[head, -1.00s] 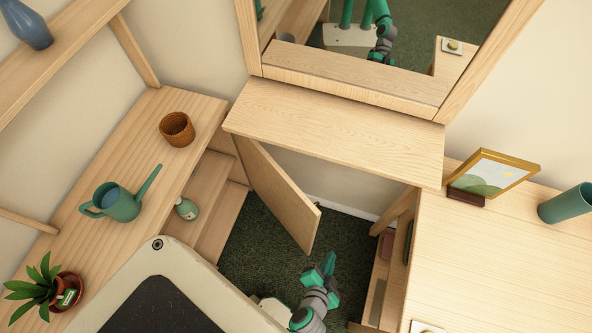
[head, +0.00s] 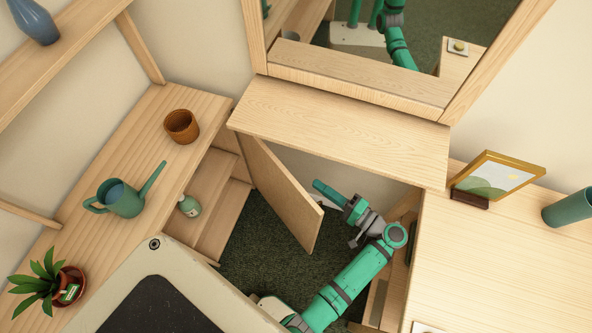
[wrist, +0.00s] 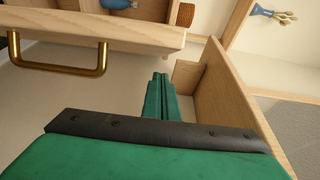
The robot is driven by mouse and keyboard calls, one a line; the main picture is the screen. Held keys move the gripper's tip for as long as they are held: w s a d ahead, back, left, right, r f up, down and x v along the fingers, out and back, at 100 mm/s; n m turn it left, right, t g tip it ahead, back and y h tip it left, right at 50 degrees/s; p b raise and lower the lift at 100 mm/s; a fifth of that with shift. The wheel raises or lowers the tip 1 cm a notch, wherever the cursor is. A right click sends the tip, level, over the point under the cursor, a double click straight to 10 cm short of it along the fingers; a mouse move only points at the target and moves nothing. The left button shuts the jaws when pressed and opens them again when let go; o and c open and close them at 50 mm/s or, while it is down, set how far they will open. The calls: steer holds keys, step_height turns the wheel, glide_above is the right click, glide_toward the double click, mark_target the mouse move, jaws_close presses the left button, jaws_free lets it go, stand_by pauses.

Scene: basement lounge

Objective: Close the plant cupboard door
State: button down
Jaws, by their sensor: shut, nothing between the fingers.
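The plant cupboard door (head: 282,195) is a pale wooden panel standing open at the right of the plant cupboard. Cupboard shelves (head: 212,200) show to its left. My gripper (head: 317,184) is shut and empty on the door's right-hand side, under the wooden ledge, with a gap between them in the head view. In the wrist view my gripper (wrist: 160,80) points up the picture. A wooden panel with a brass handle (wrist: 60,65) lies to its left there; it looks like the door. I cannot tell whether anything touches.
The plant (head: 42,280), watering can (head: 122,197) and brown pot (head: 181,126) stand on the cupboard's top (head: 150,150). The wooden ledge (head: 340,125) overhangs behind. A desk (head: 500,260) with a picture frame (head: 497,178) bounds the right. Green floor (head: 255,255) is clear below the door.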

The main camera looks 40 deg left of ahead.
steer(key=a, duration=1)
steer(key=shift+r, duration=0.15)
